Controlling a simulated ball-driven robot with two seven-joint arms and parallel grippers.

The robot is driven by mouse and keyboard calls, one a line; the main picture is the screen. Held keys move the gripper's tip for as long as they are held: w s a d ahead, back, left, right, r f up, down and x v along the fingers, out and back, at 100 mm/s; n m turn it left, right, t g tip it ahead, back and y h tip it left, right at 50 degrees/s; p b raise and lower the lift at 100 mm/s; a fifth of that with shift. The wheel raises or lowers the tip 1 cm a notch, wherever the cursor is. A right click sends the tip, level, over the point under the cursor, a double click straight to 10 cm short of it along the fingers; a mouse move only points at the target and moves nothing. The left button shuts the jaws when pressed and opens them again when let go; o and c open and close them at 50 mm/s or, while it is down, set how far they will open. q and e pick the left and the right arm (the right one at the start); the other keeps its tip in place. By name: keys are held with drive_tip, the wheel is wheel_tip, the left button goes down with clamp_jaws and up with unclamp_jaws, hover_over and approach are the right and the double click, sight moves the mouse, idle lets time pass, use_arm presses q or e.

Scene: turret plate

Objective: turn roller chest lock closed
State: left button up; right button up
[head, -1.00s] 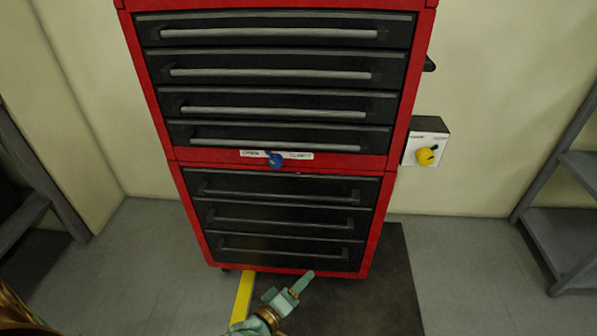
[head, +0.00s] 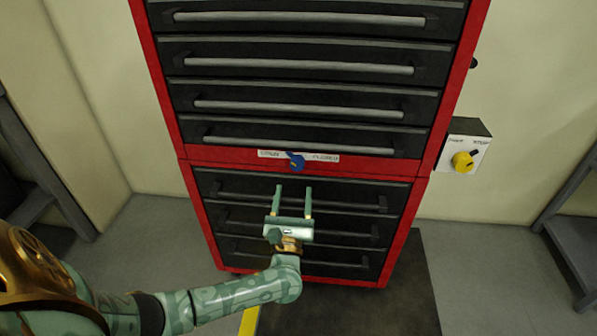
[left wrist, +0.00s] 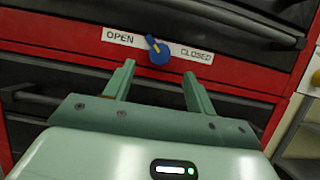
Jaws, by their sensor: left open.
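The roller chest (head: 423,178) is red with black drawers and stands upright against the wall. Its lock is a blue round knob (head: 296,163) on the red band between the upper and lower drawers. In the left wrist view the knob (left wrist: 158,53) has a yellow-marked pointer tilted up and left, toward OPEN on the white label (left wrist: 190,54); CLOSED is on the right. My left gripper (head: 294,189) is open and empty, just below the knob in the picture, fingers pointing up toward it, apart from it. My right gripper is not in view.
A white box with a yellow knob (head: 462,162) is on the wall right of the chest. Grey shelving stands at left (head: 45,170) and right (head: 575,230). A dark mat (head: 410,290) and a yellow floor stripe (head: 249,322) lie below.

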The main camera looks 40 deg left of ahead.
sight(297, 167)
use_arm(q)
drive_tip(key=b+x, duration=0.1)
drive_tip(key=x, duration=0.6)
drive_tip(key=shift+w+a, duration=0.1)
drive_tip(key=shift+a, duration=0.05)
drive_tip(key=c, duration=1)
